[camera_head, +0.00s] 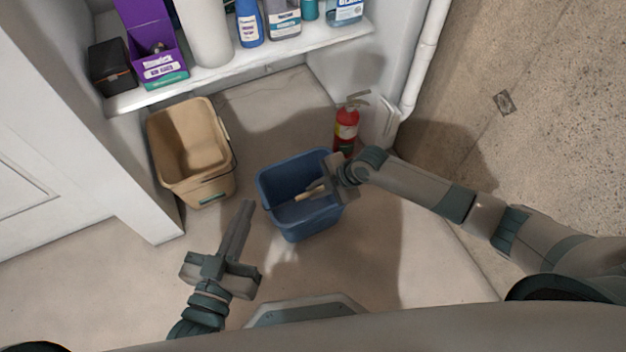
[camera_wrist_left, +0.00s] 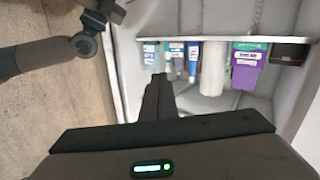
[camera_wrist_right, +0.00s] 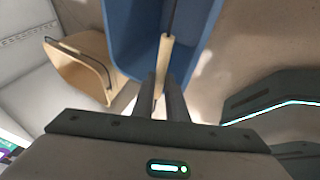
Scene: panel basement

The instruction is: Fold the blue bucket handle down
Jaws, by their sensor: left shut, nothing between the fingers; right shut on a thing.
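The blue bucket (camera_head: 300,222) stands on the floor in the middle of the head view; it also shows in the right wrist view (camera_wrist_right: 125,35). Its handle is a dark wire with a pale wooden grip (camera_head: 312,192), which lies across the bucket's opening in the head view. My right gripper (camera_head: 326,180) is at the bucket's right side, shut on the wooden grip, which shows between its fingers in the right wrist view (camera_wrist_right: 165,55). My left gripper (camera_head: 245,208) is shut and empty, in front and to the left of the bucket, apart from it.
A tan bucket (camera_head: 190,160) stands left of the blue one. A red fire extinguisher (camera_head: 347,125) stands behind it to the right. A white shelf (camera_head: 240,62) with bottles and boxes is at the back. Floor in front is clear.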

